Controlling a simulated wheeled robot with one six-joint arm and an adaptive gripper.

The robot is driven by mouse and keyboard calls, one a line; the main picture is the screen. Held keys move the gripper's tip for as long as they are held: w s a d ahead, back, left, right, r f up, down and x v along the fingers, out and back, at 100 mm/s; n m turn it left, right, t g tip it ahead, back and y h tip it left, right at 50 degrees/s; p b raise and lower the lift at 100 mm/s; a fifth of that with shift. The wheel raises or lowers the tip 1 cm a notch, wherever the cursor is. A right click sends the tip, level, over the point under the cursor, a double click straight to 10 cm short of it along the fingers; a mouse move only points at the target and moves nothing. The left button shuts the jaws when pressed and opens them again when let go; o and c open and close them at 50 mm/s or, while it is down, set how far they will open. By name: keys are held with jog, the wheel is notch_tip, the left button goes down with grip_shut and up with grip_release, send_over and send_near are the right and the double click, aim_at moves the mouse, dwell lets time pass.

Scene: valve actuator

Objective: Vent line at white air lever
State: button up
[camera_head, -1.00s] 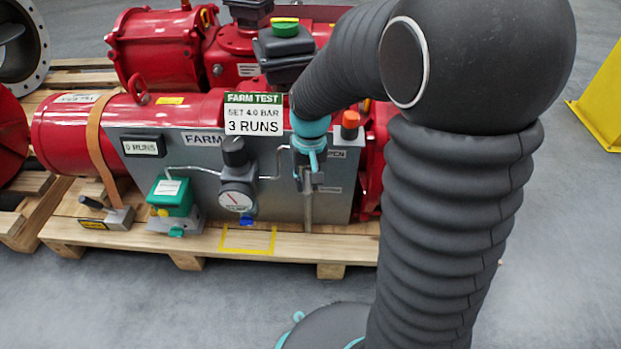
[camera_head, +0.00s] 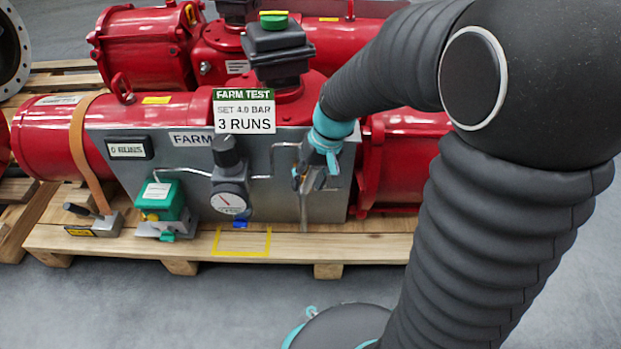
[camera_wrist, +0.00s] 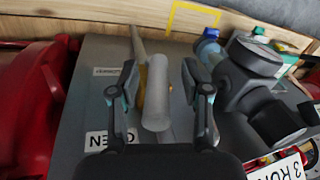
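A pale grey-white cylindrical handle (camera_wrist: 157,95), which looks like the white air lever, shows in the wrist view in front of the grey panel, beside a thin yellowish part. My gripper (camera_wrist: 155,88) is open, with one finger to each side of the handle and a visible gap on both sides. In the head view my gripper (camera_head: 314,172) is at the right part of the grey panel (camera_head: 330,205) and hides the lever there. A round pressure gauge (camera_head: 230,201) with a dark knob above it is left of my gripper, linked by a thin pipe.
A green box (camera_head: 163,199) and a small dark-handled lever (camera_head: 82,211) stand further left. A sign (camera_head: 244,110) reads "FARM TEST, SET 4.0 BAR, 3 RUNS". A small display (camera_head: 128,149) sits on the panel. Red cylinders (camera_head: 55,135) lie on the wooden pallet (camera_head: 120,245).

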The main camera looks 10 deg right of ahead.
jog(key=v, duration=1.2)
